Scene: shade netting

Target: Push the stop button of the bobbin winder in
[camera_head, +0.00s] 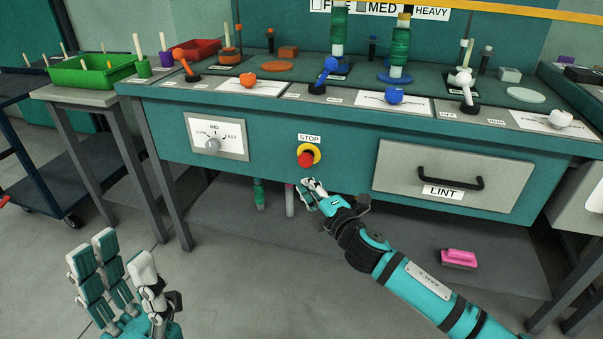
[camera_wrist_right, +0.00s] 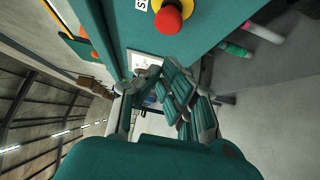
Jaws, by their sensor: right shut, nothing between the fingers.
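The red stop button (camera_head: 306,158) sits in a yellow ring on the teal front panel of the bobbin winder (camera_head: 280,135), under a STOP label (camera_head: 309,138). It also shows at the top of the right wrist view (camera_wrist_right: 168,18). My right gripper (camera_head: 312,188) is just below the button in the head view, apart from it. Its fingers are shut and empty. In the right wrist view the fingers (camera_wrist_right: 170,95) lie below the button in the picture. My left gripper (camera_head: 108,270) is at the lower left, far from the panel, with its fingers spread and empty.
A speed dial (camera_head: 212,145) is left of the button, and a LINT drawer (camera_head: 450,178) with a black handle is right of it. Coloured levers and knobs line the top edge. A pink brush (camera_head: 459,258) lies on the lower shelf. The space before the button is clear.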

